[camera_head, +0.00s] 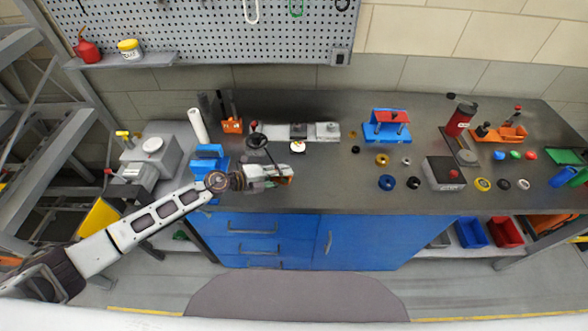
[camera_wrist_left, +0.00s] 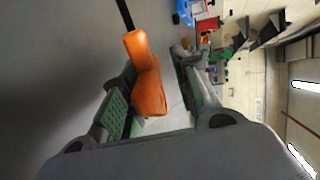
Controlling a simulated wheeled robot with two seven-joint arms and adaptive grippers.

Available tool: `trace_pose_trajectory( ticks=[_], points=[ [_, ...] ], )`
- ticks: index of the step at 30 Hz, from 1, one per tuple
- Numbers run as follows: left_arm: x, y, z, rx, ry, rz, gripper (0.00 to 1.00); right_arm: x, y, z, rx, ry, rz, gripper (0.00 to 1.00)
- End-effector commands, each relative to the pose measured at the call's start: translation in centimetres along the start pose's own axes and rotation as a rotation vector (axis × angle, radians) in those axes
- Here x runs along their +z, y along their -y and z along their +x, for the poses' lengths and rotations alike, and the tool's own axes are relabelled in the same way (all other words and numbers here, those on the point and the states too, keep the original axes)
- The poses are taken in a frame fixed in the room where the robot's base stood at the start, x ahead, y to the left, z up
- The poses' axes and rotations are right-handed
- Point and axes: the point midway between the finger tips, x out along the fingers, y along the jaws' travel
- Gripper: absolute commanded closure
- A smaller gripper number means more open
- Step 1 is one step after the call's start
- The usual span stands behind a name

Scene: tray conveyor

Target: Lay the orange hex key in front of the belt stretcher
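The orange hex key shows in the left wrist view as an orange handle (camera_wrist_left: 148,85) with a thin black shaft running up out of the picture. My left gripper (camera_wrist_left: 158,100) has its fingers apart with the handle between them. The handle is close to the left finger, and a gap shows on its right. In the head view my left gripper (camera_head: 290,174) is over the bench's front part, with a bit of orange at its tip. A long grey device with a black handwheel (camera_head: 297,132), perhaps the belt stretcher, stands behind it. My right gripper is out of view.
A blue vise (camera_head: 207,160) stands left of the gripper, and an orange tool holder (camera_head: 232,126) behind. The bench (camera_head: 335,185) is clear just right of the gripper.

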Motion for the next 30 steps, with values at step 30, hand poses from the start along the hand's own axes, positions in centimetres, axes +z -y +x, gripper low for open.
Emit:
trace_pose_trajectory(
  ticks=[30],
  points=[
    [0.0, 5.6, -5.0, -0.001, 0.001, 0.0, 0.7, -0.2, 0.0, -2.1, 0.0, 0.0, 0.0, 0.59]
  ],
)
